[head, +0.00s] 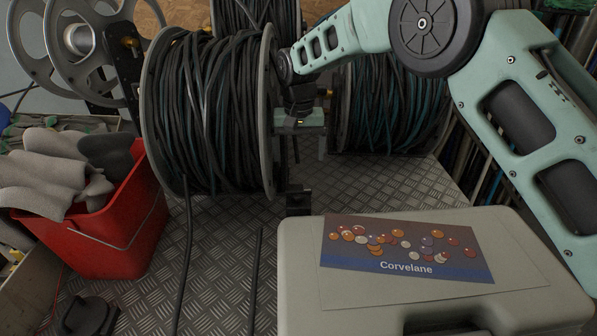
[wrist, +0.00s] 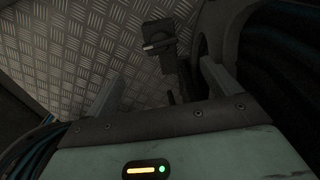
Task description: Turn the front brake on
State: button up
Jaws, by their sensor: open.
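A hose reel (head: 210,115) wound with dark hose stands at the left centre. A small dark bracket (head: 298,202) sits on the floor plate beside its right flange; I take this for the front brake. In the wrist view, the dark bracket (wrist: 158,36) shows a short pale lever or pin, beyond my fingers. My gripper (head: 309,156) points down just right of the reel flange, above the bracket and apart from it. In the wrist view my gripper (wrist: 162,82) is open, with nothing between its fingers. The lever's exact position is hard to tell.
A second reel (head: 390,108) stands close on the right. A grey case (head: 300,285) labelled Corvelane lies in front. A red bin (head: 110,240) with grey foam stands at left. Loose hose (head: 186,260) crosses the tread-plate floor (head: 225,235), which is otherwise partly clear.

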notch_tip(320, 180, up, 6)
jog(key=shift+f, duration=0.15)
dwell(0.3)
jog(key=s+d+r+n+y+p, duration=0.15)
jog(key=s+r, duration=0.25)
jog(key=s, duration=0.8)
jog(key=s+d+r+n+p, duration=0.1)
jog(key=s+r+n, duration=0.2)
jog(key=s, duration=0.8)
jog(key=s+d+n, duration=0.1)
jog(key=s+d, duration=0.1)
jog(key=s, duration=0.3)
jog(key=s+d+f+n, duration=0.1)
jog(key=s+d, duration=0.2)
jog(key=s, duration=0.3)
jog(key=s+d+f+n+p, duration=0.1)
jog(key=s+d, duration=0.2)
jog(key=s, duration=0.3)
jog(key=shift+s+h, duration=0.15)
jog(key=shift+h, duration=0.3)
